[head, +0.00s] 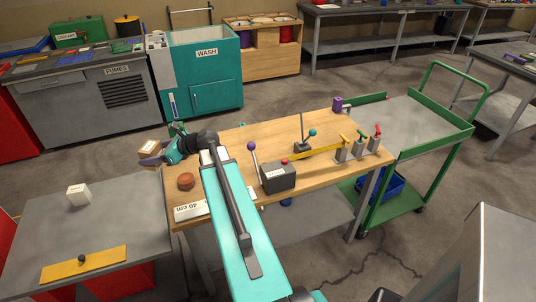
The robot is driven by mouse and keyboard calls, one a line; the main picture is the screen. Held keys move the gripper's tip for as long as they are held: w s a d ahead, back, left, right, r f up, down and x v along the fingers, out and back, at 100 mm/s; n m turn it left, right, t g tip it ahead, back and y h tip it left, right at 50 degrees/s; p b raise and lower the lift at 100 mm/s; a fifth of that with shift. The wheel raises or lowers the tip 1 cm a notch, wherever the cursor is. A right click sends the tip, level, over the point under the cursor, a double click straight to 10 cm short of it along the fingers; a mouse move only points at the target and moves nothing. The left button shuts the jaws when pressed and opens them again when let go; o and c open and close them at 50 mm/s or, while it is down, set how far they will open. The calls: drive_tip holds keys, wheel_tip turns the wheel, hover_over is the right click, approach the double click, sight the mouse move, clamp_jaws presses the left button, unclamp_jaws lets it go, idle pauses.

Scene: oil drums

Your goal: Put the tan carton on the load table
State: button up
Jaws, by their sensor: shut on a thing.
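My gripper (157,159) is at the far end of my teal arm, left of the wooden table's (235,142) left edge. It is shut on the tan carton (149,148), a small brown box with a pale label. The carton is in the air, beyond the far edge of the grey table (120,215) at the left; its lower part is hidden by the gripper's dark fingers.
The grey table bears a white box (78,194) and a yellow plate with a knob (84,264). A green cart (415,125) stands right.

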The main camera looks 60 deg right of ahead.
drive_tip(key=s+d+f+m+h+b, duration=0.1)
drive_tip(key=s+d+m+h, duration=0.25)
drive_tip(key=d, duration=1.05)
drive_tip(key=s+d+f+m+h+b, duration=0.1)
drive_tip(key=s+d+m+h, duration=0.25)
drive_tip(key=d, duration=1.05)
drive_tip(key=s+d+m+h, duration=0.2)
drive_tip(key=s+d+h, duration=0.1)
drive_tip(key=s+d, duration=0.4)
drive_tip(key=s+d+f+m+g+h+b, duration=0.1)
drive_tip(key=s+d+m+h, duration=0.1)
drive_tip(key=s+d, duration=0.6)
drive_tip(key=d, duration=0.6)
drive_tip(key=shift+s+f+g+h, duration=0.2)
drive_tip(key=shift+s+g+h, duration=0.1)
drive_tip(key=shift+h, duration=0.1)
drive_tip(key=shift+a, duration=0.1)
hover_over(276, 143)
drive_tip(key=shift+f, duration=3.1)
drive_tip(key=shift+f, duration=1.9)
drive_tip(key=shift+f, duration=0.1)
